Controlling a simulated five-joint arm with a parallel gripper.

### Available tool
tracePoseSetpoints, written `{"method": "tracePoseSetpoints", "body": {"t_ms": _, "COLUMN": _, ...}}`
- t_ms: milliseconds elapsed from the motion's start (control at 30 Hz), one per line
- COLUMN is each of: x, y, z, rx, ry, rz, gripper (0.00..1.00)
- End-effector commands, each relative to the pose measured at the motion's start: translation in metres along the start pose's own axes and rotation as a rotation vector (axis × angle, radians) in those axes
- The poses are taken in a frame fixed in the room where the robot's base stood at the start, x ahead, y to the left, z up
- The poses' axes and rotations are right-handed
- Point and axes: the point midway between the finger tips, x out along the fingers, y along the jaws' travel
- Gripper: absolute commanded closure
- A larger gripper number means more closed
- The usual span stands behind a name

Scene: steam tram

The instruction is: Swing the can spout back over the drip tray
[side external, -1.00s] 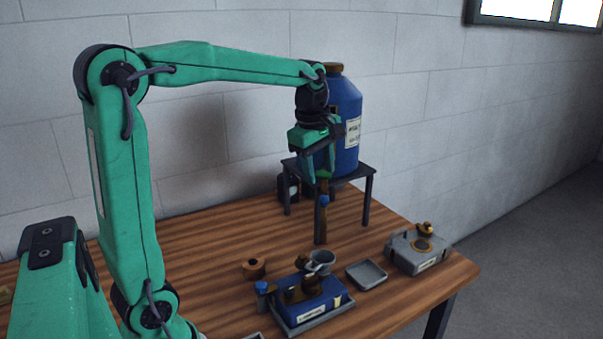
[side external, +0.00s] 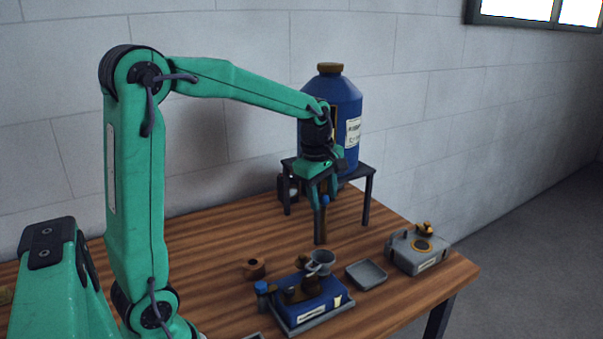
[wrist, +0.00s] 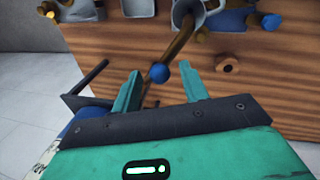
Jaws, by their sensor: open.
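The blue can (side external: 343,110) with a brown cap stands on a dark raised stand. Its brown spout (side external: 320,226) reaches out towards the grey funnel cup (side external: 320,259). In the wrist view the spout (wrist: 180,42) ends at or over the cup's mouth. A blue knob (wrist: 160,72) sits on the spout. My gripper (side external: 323,205) points down with its fingers open, one on each side of the knob in the picture. Contact with the knob does not show. A shallow grey tray (side external: 367,276), likely the drip tray, lies empty right of the cup.
A blue lubricator body (side external: 310,306) with brown fittings stands below the cup. A grey box (side external: 418,252) with a brass top stands at the right table edge. A small brown ring (side external: 254,268) lies to the left. The stand (side external: 367,190) is close to my gripper.

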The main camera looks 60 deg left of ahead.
Motion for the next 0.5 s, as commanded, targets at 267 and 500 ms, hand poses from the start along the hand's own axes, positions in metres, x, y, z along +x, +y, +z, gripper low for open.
{"method": "tracePoseSetpoints", "body": {"t_ms": 267, "x": -0.0004, "y": 0.0, "z": 0.0, "rx": 0.0, "ry": 0.0, "rz": 0.0, "gripper": 1.0}}
{"method": "tracePoseSetpoints", "body": {"t_ms": 500, "x": -0.0004, "y": 0.0008, "z": 0.0007, "rx": -0.008, "ry": 0.0, "rz": 0.0, "gripper": 1.0}}
